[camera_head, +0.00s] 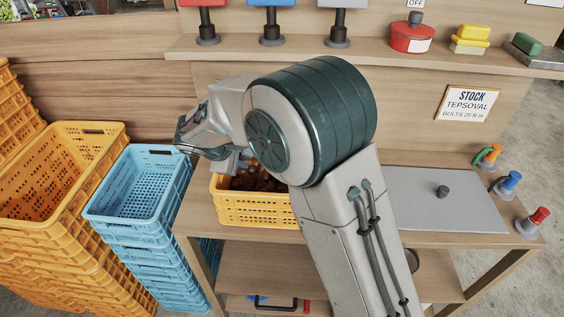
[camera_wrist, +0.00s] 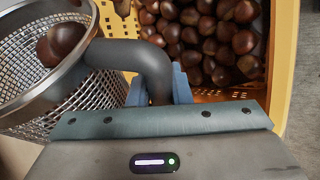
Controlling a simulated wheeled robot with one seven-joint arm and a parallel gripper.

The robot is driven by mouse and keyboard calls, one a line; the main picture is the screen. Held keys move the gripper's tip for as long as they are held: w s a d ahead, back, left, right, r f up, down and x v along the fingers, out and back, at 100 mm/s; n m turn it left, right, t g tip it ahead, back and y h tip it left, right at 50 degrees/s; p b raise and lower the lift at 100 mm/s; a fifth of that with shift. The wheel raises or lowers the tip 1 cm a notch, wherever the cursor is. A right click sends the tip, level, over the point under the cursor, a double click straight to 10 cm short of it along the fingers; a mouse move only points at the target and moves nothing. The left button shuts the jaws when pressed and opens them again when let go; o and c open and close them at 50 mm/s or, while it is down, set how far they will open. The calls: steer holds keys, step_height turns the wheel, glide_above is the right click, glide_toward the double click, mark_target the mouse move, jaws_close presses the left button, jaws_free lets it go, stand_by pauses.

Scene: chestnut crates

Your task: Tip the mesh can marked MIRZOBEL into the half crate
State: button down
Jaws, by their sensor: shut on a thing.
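My gripper (camera_wrist: 158,90) is shut on the thick grey handle of a wire mesh can (camera_wrist: 95,102). The can is at the left of the wrist view, with a bright metal rim and at least one brown chestnut (camera_wrist: 66,38) inside. No marking shows on the visible part of the can. The yellow half crate (camera_head: 252,213) stands on the bench with many chestnuts in it. It also shows in the wrist view (camera_wrist: 284,50), beside the can. In the head view my gripper (camera_head: 240,162) is by the crate's back left corner, and I cannot make out the can there.
A stack of blue crates (camera_head: 104,210), empty on top, stands left of the bench. A stack of orange-yellow crates (camera_head: 112,150) is farther left. A grey plate (camera_head: 430,205) with a dark knob lies on the right of the bench. A shelf (camera_head: 290,50) runs behind my arm.

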steer(key=shift+w+a+f+m+t+y+b, duration=0.25)
steer(key=shift+f+m+t+y+b, duration=0.4)
steer(key=shift+b, duration=2.35)
steer(key=shift+s+d+t+y+b, duration=0.3)
steer(key=shift+y+b, duration=0.35)
steer(key=shift+b, duration=2.15)
steer(key=shift+r+m+t+y+b, duration=0.45)
steer(key=shift+r+t+y+b, duration=0.45)
steer(key=shift+b, duration=2.5)
steer(key=shift+r+m+t+y+b, duration=0.5)
steer(key=shift+y+b, duration=0.2)
steer(key=shift+b, duration=2)
steer(key=f+n+g+h+p, duration=0.1)
steer(key=f+g+h+p, duration=0.1)
steer(key=p, duration=0.7)
steer(key=shift+w, duration=0.1)
steer(key=shift+r+n+p, duration=0.15)
steer(key=shift+n+p, duration=0.15)
steer(key=shift+p, duration=0.25)
steer(key=shift+h+p, duration=0.4)
steer(key=shift+p, duration=0.4)
